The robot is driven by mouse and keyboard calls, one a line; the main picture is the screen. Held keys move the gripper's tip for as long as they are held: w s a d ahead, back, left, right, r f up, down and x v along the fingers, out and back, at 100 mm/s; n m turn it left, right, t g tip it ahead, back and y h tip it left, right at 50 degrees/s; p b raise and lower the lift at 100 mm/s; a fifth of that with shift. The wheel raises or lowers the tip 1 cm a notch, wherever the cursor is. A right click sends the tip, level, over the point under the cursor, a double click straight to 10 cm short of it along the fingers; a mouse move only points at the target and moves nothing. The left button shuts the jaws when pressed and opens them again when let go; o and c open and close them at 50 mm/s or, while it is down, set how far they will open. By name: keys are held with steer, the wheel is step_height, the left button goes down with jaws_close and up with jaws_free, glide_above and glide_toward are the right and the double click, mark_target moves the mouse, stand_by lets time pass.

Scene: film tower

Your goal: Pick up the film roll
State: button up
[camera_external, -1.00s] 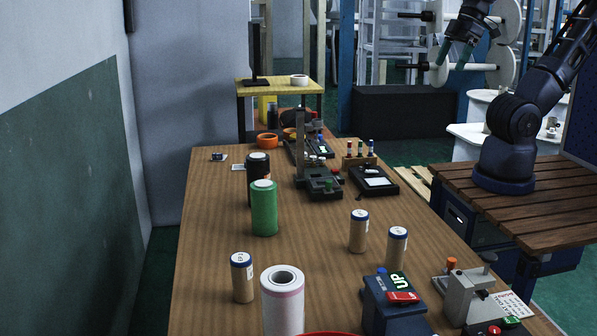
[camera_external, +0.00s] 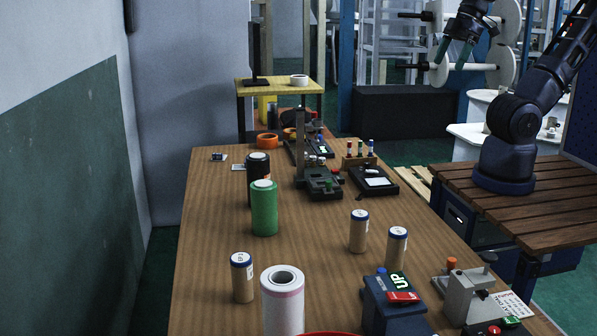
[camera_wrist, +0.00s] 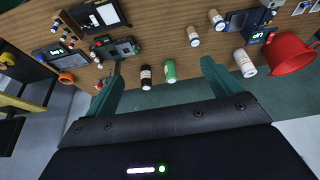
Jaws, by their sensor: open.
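Several rolls stand upright on the long wooden table; I cannot tell for sure which one is the film roll. A white roll with a hollow core (camera_external: 282,305) stands at the near end. A green roll (camera_external: 264,210) and a black roll (camera_external: 250,190) stand side by side further back. In the wrist view, the green roll (camera_wrist: 170,72), the black roll (camera_wrist: 146,77) and the white roll (camera_wrist: 244,63) show beyond my fingers. My gripper (camera_external: 453,62) is open and empty, held high at the upper right, apart from every roll.
Smaller brown rolls with blue tops (camera_external: 242,277) stand around the table's near half. Blue (camera_external: 390,308) and grey (camera_external: 470,298) devices stand at the near right. A red container (camera_wrist: 290,53) is at the near end. Dark equipment (camera_external: 318,185) stands further back.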

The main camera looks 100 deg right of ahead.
steer(key=w+a+r+n+g, duration=0.15)
steer(key=w+a, duration=0.25)
steer(key=w, duration=0.5)
steer(key=w+a+r+n, duration=0.2)
steer(key=w+a, duration=0.2)
steer(key=w, duration=0.4)
steer(key=w+a+r+n, duration=0.2)
steer(key=w+a, duration=0.1)
steer(key=w, duration=0.6)
steer(key=n+g, duration=0.3)
steer(key=n, duration=0.5)
glide_above(285, 269)
steer(key=a, duration=0.2)
step_height(285, 269, down, 28)
steer(key=shift+m, duration=0.25)
step_height(285, 269, down, 5)
steer(key=shift+w+d, duration=0.1)
steer(key=shift+w, duration=0.05)
steer(key=shift+w+f, duration=0.15)
steer(key=shift+f, duration=1.2)
steer(key=shift+w+f, duration=0.1)
steer(key=shift+f, duration=1.2)
steer(key=c, duration=1.9)
